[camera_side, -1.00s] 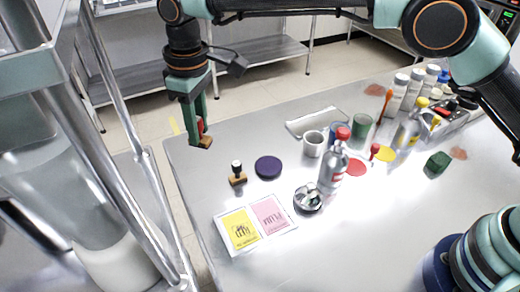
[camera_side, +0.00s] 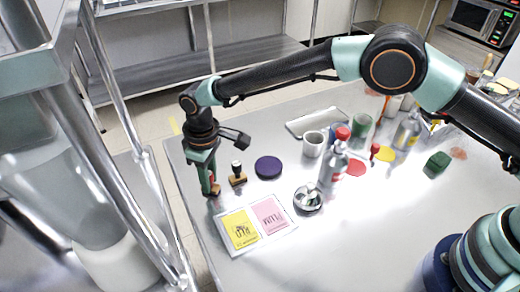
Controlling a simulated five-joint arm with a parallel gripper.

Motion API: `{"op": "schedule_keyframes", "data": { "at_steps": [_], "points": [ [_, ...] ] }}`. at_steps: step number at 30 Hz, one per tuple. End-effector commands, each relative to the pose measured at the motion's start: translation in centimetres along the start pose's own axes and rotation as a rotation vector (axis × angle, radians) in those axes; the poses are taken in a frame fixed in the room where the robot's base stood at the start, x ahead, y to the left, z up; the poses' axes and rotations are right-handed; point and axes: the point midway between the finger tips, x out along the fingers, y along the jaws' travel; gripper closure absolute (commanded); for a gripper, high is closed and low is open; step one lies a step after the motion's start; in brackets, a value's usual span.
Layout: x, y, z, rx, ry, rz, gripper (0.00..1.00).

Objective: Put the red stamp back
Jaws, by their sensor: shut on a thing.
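My gripper (camera_side: 210,184) is at the left part of the table, low over the metal top. It is shut on the red stamp (camera_side: 215,190), whose red handle shows between the fingers with a wooden base below. I cannot tell whether that base touches the table. A black-handled stamp (camera_side: 237,175) with a wooden base stands upright just right of my gripper, apart from it. A dark purple round pad (camera_side: 268,167) lies further right.
A white sheet or tray (camera_side: 232,252) with a yellow card (camera_side: 239,229) and a pink card (camera_side: 269,216) lies in front. A metal bowl (camera_side: 308,199), bottle (camera_side: 333,170), white mug (camera_side: 313,144) and green cup (camera_side: 361,127) stand right. The table's left edge is close to my gripper.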

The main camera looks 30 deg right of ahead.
Motion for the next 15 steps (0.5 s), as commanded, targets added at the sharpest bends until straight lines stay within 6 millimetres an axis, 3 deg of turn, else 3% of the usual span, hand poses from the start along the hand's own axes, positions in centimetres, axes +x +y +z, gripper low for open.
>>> {"op": "schedule_keyframes", "data": {
  "at_steps": [11, 12, 13, 15],
  "points": [
    [0.34, 0.01, -0.04, 0.0, 0.002, 0.0, 1.0],
    [0.28, 0.01, -0.06, 0.0, 0.003, 0.0, 0.55],
    [0.28, 0.01, -0.06, 0.0, 0.003, 0.0, 0.44],
    [0.27, 0.01, -0.05, 0.0, 0.002, 0.0, 0.4]
  ]
}}
